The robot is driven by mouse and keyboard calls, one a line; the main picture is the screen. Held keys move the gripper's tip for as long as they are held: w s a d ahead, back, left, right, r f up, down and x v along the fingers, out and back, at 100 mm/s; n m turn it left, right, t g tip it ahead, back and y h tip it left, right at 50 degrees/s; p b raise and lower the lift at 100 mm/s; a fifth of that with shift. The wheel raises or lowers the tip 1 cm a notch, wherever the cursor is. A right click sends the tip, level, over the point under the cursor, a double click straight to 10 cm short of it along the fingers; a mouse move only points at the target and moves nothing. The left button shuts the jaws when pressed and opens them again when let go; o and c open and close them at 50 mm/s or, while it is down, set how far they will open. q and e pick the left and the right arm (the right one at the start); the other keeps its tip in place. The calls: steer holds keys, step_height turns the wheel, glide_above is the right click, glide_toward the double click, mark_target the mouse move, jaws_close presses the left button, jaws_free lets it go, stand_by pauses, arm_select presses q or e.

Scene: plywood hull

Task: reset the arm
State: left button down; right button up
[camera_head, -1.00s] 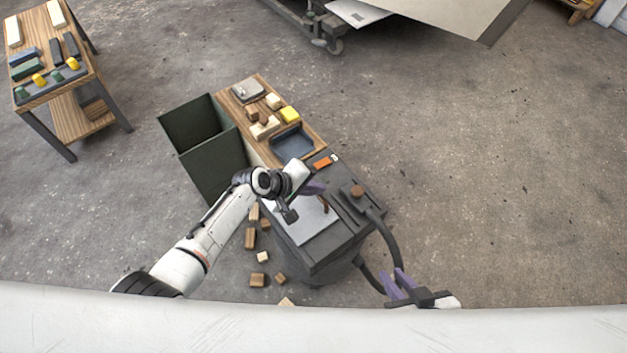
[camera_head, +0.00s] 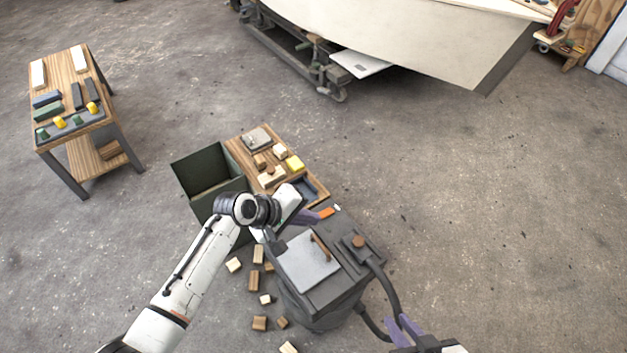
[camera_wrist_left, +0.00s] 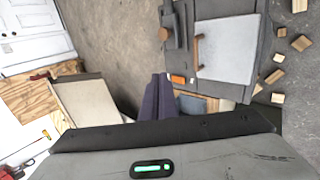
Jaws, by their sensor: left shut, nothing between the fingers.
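My left arm comes in from the lower left in the head view. Its gripper (camera_head: 318,218) is over the dark machine cart, close to the orange item (camera_head: 327,213). In the left wrist view the purple fingers (camera_wrist_left: 160,92) lie together, shut and empty, above the floor beside the cart. My right gripper (camera_head: 403,332) shows at the bottom edge of the head view, with purple fingers partly cut off by the frame. I cannot tell whether it is open or shut.
The dark cart has a grey plate with a wooden handle (camera_head: 321,246). Behind it are a wooden bench top (camera_head: 243,142) with blocks and a dark open bin (camera_head: 196,160). Wood offcuts (camera_head: 259,323) lie on the floor. A side table (camera_head: 72,67) stands left, a pale hull (camera_head: 420,40) behind.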

arm_select(q)
steer(key=s+a+f+m+t+y, duration=0.1)
steer(key=s+a+f+m, duration=0.15)
steer(key=s, duration=0.25)
steer(key=s+a+f+m+y, duration=0.1)
steer(key=s+a+f, duration=0.2)
steer(key=s+a, duration=0.15)
steer(key=s+a+m+t+y, duration=0.1)
steer(key=s+a+m, duration=0.2)
steer(key=s, duration=0.3)
steer(key=s+a+r+m+t+y, duration=0.1)
steer(key=s+a+m, duration=0.2)
steer(key=s, duration=0.4)
steer(key=shift+s+a+r+t, duration=0.15)
steer(key=shift+a+r+t, duration=0.1)
steer(key=shift+r+t, duration=0.05)
steer(key=shift+d, duration=0.1)
